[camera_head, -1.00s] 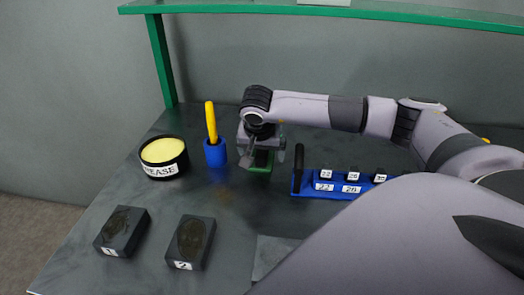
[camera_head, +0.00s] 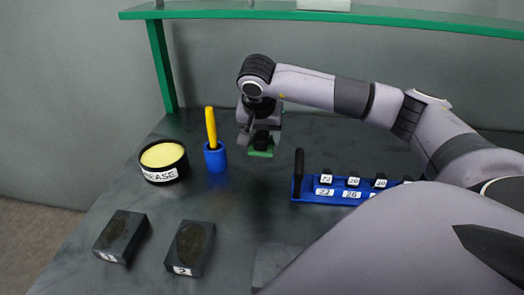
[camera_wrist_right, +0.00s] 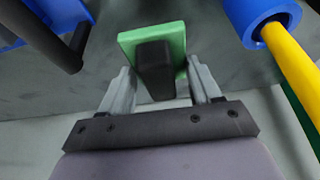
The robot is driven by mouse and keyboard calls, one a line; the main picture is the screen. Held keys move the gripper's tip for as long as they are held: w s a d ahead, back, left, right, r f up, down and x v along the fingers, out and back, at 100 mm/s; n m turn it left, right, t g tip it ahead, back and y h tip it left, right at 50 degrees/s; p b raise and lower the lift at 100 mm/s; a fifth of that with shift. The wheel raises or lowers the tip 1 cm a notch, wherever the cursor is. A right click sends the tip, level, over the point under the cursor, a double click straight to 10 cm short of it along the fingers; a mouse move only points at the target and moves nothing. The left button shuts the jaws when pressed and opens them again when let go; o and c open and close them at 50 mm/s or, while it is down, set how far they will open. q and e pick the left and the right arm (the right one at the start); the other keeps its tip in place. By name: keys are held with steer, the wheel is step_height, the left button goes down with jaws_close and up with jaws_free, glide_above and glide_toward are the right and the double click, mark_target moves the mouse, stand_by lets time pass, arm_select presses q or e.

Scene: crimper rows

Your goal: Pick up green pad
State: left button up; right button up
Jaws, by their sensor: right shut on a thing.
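The green pad (camera_head: 260,153) is a green block with a black handle (camera_wrist_right: 155,68). My right gripper (camera_head: 259,134) is shut on the pad's black handle, with a finger on each side of it in the right wrist view (camera_wrist_right: 157,85). The pad's green plate (camera_wrist_right: 125,42) lies beyond the fingers in that view. In the head view the pad hangs under the gripper, and I cannot tell how far it is from the table. My left gripper is not in view.
A blue holder (camera_head: 215,158) with a yellow-handled tool (camera_head: 211,127) stands just left of the pad. A grease tub (camera_head: 163,161) is farther left. A blue rack (camera_head: 305,187) of numbered pieces is to the right. Dark blocks 1 (camera_head: 120,236) and 2 (camera_head: 189,248) lie in front.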

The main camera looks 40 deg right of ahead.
mark_target(262, 133)
step_height(262, 133, up, 13)
steer(key=shift+r, duration=0.2)
steer(key=o, duration=0.4)
steer(key=shift+c, duration=1.3)
